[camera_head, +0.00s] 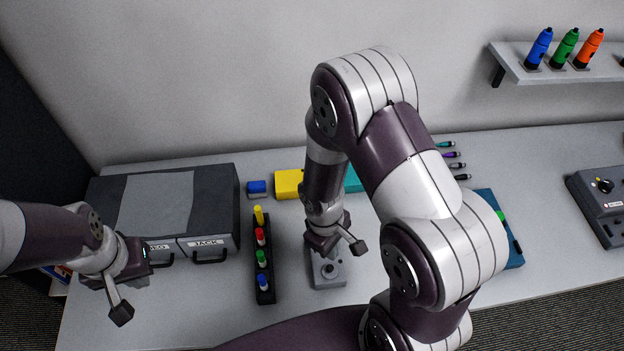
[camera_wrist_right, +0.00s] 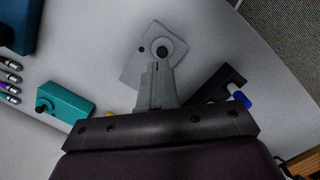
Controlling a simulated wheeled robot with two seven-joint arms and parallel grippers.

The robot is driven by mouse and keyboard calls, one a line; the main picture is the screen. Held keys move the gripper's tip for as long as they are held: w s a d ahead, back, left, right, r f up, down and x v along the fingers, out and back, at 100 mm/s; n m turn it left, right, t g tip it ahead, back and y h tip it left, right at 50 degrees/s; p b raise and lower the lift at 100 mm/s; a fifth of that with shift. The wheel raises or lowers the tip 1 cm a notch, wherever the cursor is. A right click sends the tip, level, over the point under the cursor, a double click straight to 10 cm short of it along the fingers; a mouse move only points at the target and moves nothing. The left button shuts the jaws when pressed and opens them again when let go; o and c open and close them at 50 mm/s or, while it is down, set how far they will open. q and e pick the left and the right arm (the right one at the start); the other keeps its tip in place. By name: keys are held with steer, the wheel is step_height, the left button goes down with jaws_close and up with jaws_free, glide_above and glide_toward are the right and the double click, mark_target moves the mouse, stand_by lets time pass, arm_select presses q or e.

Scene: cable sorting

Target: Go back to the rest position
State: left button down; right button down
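My right gripper (camera_head: 325,253) hangs over the table in front of a small grey box (camera_head: 328,281) with a round black part on top. In the right wrist view its fingers (camera_wrist_right: 157,80) are together with nothing visible between them, and their tips overlap the edge of the grey box (camera_wrist_right: 140,65). Whether they touch it I cannot tell. My left gripper (camera_head: 138,262) is at the left, in front of the dark drawer cabinet (camera_head: 218,185). Its fingers are not clear enough to tell if they are open or shut.
A black rack (camera_head: 265,290) with yellow, red, green and blue plugs stands left of the grey box. Blue (camera_head: 257,188) and yellow (camera_head: 289,183) boxes lie behind. A teal box (camera_wrist_right: 65,103) sits nearby. A grey control panel (camera_head: 603,205) is far right, below a shelf (camera_head: 520,65) with bottles.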

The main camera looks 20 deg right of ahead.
step_height(320, 180, up, 8)
steer(key=m+t+y+b, duration=0.1)
steer(key=m+t+b, duration=0.1)
steer(key=m+b, duration=0.4)
steer(key=shift+d+t+b, duration=0.25)
steer(key=shift+t+b, duration=0.15)
steer(key=shift+b, duration=0.05)
steer(key=shift+w, duration=0.1)
